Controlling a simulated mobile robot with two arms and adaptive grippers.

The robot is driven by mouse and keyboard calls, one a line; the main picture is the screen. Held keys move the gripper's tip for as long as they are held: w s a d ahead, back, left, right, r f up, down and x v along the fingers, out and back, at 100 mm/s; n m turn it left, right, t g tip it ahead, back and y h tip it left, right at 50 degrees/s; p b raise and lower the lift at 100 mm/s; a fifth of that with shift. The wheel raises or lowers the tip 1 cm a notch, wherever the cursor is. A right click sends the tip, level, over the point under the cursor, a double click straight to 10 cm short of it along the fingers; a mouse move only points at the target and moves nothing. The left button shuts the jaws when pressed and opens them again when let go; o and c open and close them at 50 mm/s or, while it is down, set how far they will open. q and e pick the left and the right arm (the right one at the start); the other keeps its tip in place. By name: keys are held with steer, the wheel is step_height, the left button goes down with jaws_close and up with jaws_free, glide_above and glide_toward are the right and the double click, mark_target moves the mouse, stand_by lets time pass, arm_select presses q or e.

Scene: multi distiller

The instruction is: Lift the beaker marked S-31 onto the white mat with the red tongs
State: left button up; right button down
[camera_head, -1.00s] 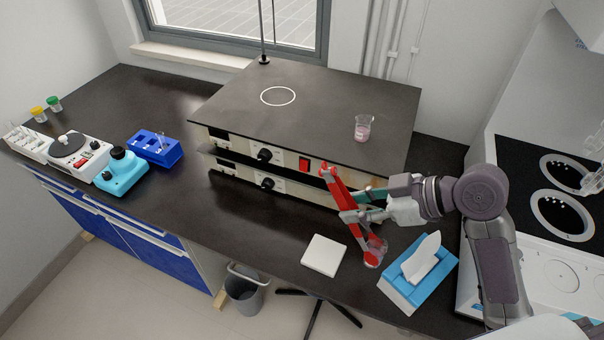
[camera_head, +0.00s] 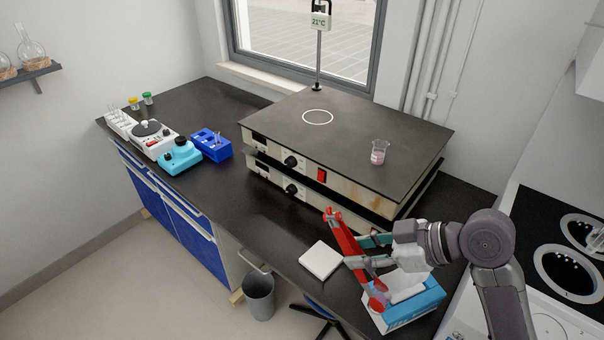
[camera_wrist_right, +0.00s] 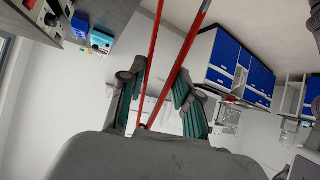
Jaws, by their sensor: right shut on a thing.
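A clear beaker (camera_head: 380,152) with pinkish contents stands upright on the dark top of the upper hotplate (camera_head: 350,122). Its marking is too small to read. The white mat (camera_head: 320,260) lies bare on the counter in front of the hotplates. My right gripper (camera_head: 354,251) is shut on the red tongs (camera_head: 346,238) and holds them slanted above the counter, right of the mat. The right wrist view shows the tongs (camera_wrist_right: 150,65) between the fingers (camera_wrist_right: 156,92). Something translucent shows at their lower end; I cannot tell what. My left gripper is out of view.
A blue tissue box (camera_head: 420,307) is under and beside the tongs' lower end. A blue rack (camera_head: 212,146), a turquoise device (camera_head: 180,158) and a white device (camera_head: 150,142) stand at the left. A thermometer stand (camera_head: 319,60) rises behind the hotplate. The counter left of the mat is clear.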

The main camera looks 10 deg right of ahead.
arm_select(q)
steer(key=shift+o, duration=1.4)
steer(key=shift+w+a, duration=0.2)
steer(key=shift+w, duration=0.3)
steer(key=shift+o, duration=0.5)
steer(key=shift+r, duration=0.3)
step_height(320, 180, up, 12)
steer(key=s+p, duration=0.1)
steer(key=p, duration=1.2)
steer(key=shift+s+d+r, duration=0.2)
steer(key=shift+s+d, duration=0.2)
arm_select(e)
steer(key=w+a+r+m, duration=0.1)
steer(key=w+a, duration=0.2)
steer(key=w, duration=0.7)
steer(key=w+a+r+m+t+h, duration=0.1)
steer(key=w+a, duration=0.2)
steer(key=w, duration=0.8)
steer(key=shift+r+t, duration=0.3)
steer(key=shift+r, duration=0.05)
